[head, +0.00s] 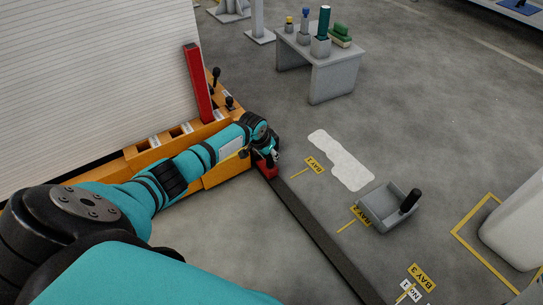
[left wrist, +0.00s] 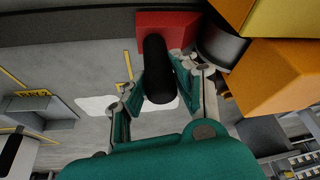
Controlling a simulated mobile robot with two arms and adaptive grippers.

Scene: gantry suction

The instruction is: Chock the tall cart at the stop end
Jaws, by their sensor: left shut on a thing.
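The tall cart (head: 222,174) has an orange base under a large white ribbed body, at the left of the head view. Its orange side also shows in the left wrist view (left wrist: 268,80), beside a dark round wheel (left wrist: 221,45). The red chock (left wrist: 172,27) has an upright black handle (left wrist: 157,72). My left gripper (head: 268,156) is shut on that handle. The chock sits low at the cart's corner, at the end of a dark floor rail (head: 305,222). It is close beside the wheel; I cannot tell whether they touch. My right gripper is not in view.
A red post (head: 198,85) stands on the cart base near black levers. A grey tray (head: 372,208) with a black-handled item lies right of the rail, near yellow bay labels. A grey table (head: 331,82) holds several coloured parts. The floor between is mostly clear.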

